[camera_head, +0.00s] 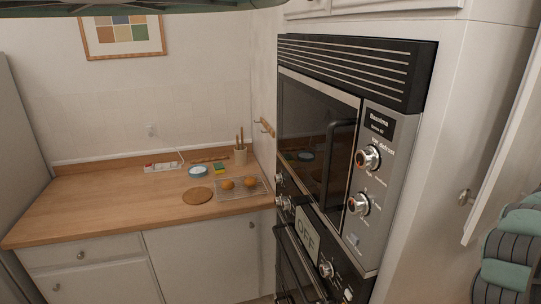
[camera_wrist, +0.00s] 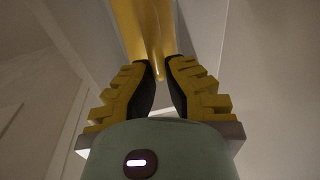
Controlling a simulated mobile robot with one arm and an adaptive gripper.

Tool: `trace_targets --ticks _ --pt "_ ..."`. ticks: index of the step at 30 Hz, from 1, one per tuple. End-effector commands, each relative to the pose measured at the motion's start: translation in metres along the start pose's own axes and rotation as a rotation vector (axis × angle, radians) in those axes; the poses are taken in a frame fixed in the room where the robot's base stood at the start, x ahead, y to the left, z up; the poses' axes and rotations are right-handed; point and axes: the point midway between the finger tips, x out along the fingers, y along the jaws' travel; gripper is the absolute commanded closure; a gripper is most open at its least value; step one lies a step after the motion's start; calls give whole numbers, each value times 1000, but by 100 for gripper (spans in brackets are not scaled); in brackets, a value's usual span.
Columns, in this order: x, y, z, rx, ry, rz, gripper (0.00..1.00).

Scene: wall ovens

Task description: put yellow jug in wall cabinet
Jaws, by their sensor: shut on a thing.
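The yellow jug (camera_wrist: 146,25) shows only in part at the top of the wrist view. My gripper (camera_wrist: 161,72) is shut on a narrow part of it, with black fingertips on either side. The rest of the jug is cut off by the frame. In the head view neither the jug nor my gripper shows. A white cabinet front above the ovens (camera_head: 370,8) is cut off at the top edge. I cannot tell which cabinet surrounds the jug in the wrist view.
Black wall ovens (camera_head: 320,130) fill the middle right. A white door edge (camera_head: 508,140) stands at the far right beside my arm. The wooden counter (camera_head: 100,205) at left holds a round board, a rack with round brown items and a utensil pot.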

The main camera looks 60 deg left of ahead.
Motion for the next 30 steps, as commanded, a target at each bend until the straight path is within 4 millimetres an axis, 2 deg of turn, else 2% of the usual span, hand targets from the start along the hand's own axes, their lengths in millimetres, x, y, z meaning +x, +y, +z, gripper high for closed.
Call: trace_targets --ticks 1,5,7,18,30 --pt "5 2 6 1 11 5 100" --pt "16 7 7 -10 8 13 100" --pt "27 7 -2 -9 -4 12 100" --pt "74 12 5 -8 -5 10 100" --pt "96 13 10 -7 -2 5 100"
